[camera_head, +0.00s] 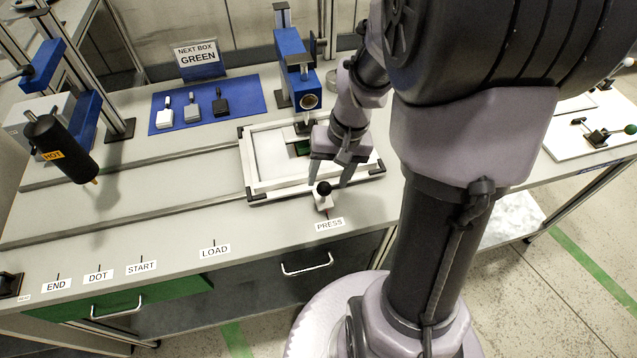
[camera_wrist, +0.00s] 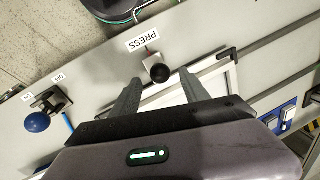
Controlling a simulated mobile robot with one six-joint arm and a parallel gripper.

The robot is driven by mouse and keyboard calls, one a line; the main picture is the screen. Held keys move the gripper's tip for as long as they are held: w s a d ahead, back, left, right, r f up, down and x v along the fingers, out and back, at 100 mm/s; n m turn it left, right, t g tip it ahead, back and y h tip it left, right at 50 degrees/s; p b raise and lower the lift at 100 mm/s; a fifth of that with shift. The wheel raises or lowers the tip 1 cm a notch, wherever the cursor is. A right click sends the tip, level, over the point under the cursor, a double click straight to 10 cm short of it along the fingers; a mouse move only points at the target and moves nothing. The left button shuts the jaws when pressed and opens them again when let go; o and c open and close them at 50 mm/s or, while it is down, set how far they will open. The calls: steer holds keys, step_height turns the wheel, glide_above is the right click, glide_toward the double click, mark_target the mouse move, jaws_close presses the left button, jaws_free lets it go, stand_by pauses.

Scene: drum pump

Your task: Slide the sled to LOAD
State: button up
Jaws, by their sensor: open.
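The sled is a white frame (camera_head: 262,196) with black corners, on rails along the bench at the PRESS label (camera_head: 330,224). A black ball knob (camera_head: 323,188) on a pale block stands at its front edge, pointing at PRESS. The LOAD label (camera_head: 215,250) is further left on the bench edge. My gripper (camera_head: 329,182) is open at the knob. In the wrist view the knob (camera_wrist: 160,73) is just beyond the fingertips, between their lines; I see no contact. My wrist hides part of the sled's inside, where a green piece (camera_head: 302,147) shows.
A blue press (camera_head: 294,68) stands behind the sled. A black HOT tool (camera_head: 62,147) hangs at the left. A blue mat (camera_head: 208,103) holds three stamps. The rails left of the sled look clear.

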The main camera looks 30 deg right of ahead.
mark_target(326, 185)
steer(key=f, duration=0.1)
steer(key=f+b, duration=0.1)
steer(key=f, duration=0.1)
steer(key=a+f, duration=0.1)
steer(key=f, duration=0.1)
steer(key=shift+w+b, duration=0.2)
steer(key=shift+b, duration=0.1)
steer(key=shift+r, duration=0.1)
steer(key=shift+c, duration=0.4)
jaws_close()
stand_by(0.6)
